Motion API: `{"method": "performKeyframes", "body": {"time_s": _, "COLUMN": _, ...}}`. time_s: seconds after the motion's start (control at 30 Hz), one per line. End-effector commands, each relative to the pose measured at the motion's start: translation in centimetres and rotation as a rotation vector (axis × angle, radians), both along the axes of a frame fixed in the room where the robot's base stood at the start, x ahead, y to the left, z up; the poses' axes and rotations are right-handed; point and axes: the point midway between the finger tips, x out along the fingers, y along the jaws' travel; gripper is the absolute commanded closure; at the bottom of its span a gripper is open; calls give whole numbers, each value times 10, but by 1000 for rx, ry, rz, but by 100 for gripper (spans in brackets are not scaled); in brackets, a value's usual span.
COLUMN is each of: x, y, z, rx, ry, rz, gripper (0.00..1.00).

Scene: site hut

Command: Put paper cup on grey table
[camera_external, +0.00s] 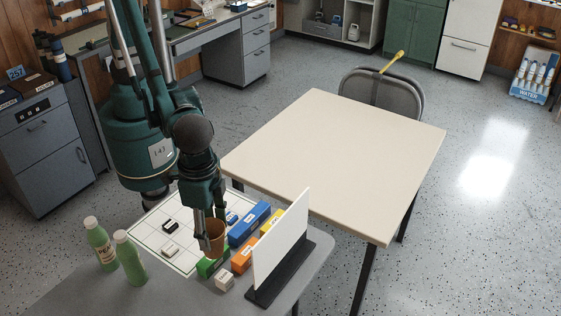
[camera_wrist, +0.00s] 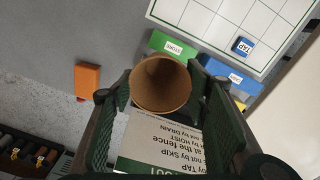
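The brown paper cup (camera_external: 215,238) is between the fingers of my gripper (camera_external: 211,228), low over the grey table (camera_external: 202,301) in the external view. In the wrist view the cup (camera_wrist: 160,84) has its open mouth towards the camera. The two dark green fingers (camera_wrist: 160,100) press close along its left and right sides, so the gripper looks shut on it. Part of the cup is hidden by a finger in the external view. I cannot tell whether its base touches anything.
A gridded sheet (camera_external: 151,216) and two green bottles (camera_external: 130,257) are left. A bare cream table (camera_external: 335,150) stands beyond.

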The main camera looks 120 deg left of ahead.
Motion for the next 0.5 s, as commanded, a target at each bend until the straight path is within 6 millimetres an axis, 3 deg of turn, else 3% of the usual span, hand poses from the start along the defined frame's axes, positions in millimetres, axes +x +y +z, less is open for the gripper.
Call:
{"method": "performKeyframes", "body": {"time_s": 0.1, "x": -9, "y": -33, "z": 0, "rx": 0, "ry": 0, "rz": -69, "gripper": 59}}
{"method": "performKeyframes", "body": {"time_s": 0.5, "x": -45, "y": -134, "z": 0, "rx": 0, "ry": 0, "rz": -287, "gripper": 59}}
